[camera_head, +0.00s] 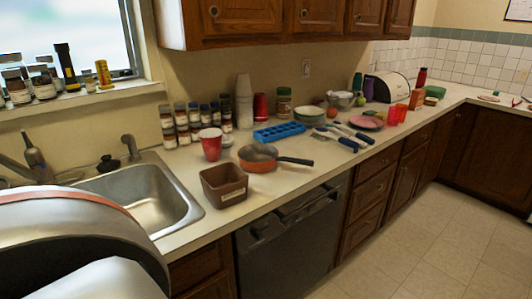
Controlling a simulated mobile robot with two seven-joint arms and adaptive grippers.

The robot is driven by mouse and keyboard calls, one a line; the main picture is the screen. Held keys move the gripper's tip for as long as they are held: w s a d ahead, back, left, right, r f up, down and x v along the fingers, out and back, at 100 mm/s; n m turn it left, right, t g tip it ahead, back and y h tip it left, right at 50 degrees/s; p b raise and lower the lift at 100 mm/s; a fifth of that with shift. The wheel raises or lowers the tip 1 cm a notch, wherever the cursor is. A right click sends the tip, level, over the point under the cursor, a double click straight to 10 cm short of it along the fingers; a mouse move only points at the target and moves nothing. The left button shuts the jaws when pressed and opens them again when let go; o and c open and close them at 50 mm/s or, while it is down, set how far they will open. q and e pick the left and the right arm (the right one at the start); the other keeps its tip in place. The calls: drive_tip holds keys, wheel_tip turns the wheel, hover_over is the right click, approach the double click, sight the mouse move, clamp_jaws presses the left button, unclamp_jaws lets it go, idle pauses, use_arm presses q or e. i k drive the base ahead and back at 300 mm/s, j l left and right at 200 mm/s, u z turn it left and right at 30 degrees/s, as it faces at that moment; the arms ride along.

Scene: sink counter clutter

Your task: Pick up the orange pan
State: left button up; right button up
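The orange pan (258,158) rests upright on the counter, in the middle of the camera_head view. Its dark handle (296,161) points right, toward the counter's front edge. A brown square bin stands just in front of it to the left, and a red cup stands to its left. Nothing holds the pan. A large grey and white rounded part of my own body fills the lower left corner, far from the pan. Neither of my grippers shows in the view.
The sink (150,197) lies left of the brown bin (224,185). The red cup (210,143), spice jars (181,125) and a blue tray (279,132) stand close around the pan. Blue-handled utensils (345,136) lie to its right. Bare counter (285,185) lies in front of the pan.

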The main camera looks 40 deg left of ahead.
sight(257, 158)
drive_tip(key=i+l+u, duration=0.1)
drive_tip(key=i+u, duration=0.35)
drive_tip(key=i+l+u, duration=0.2)
drive_tip(key=u, duration=0.3)
drive_tip(key=i+l+u, duration=0.25)
drive_tip(key=l+u, duration=0.2)
drive_tip(key=i+l+u, duration=0.25)
drive_tip(key=u, duration=0.2)
drive_tip(key=l+u, duration=0.3)
drive_tip(key=l, duration=0.2)
drive_tip(key=l+u, duration=0.3)
drive_tip(key=l, duration=0.25)
drive_tip(key=i, duration=0.05)
